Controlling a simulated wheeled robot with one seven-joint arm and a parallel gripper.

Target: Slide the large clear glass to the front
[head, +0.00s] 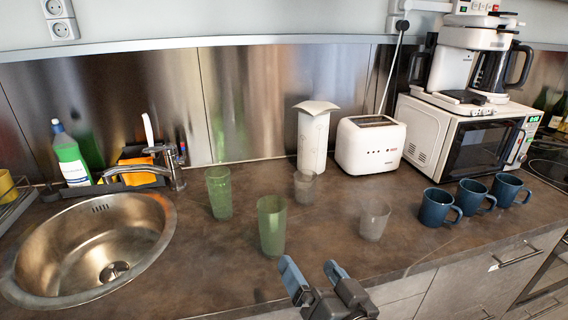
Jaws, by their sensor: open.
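The large clear glass (374,219) stands upright on the dark counter (330,245), right of the middle and short of the front edge. A smaller clear glass (305,186) stands farther back and to the left. My gripper (309,267) is at the front edge of the counter, below and left of the large clear glass. Its two fingers are apart, with nothing seen between them. It is clear of the glass.
Two green glasses (271,225) stand left of the clear ones. Several blue mugs (436,207) stand to the right. A toaster (370,145) and a microwave (465,140) are behind. A sink (95,245) is at the left. The counter in front of the large glass looks free.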

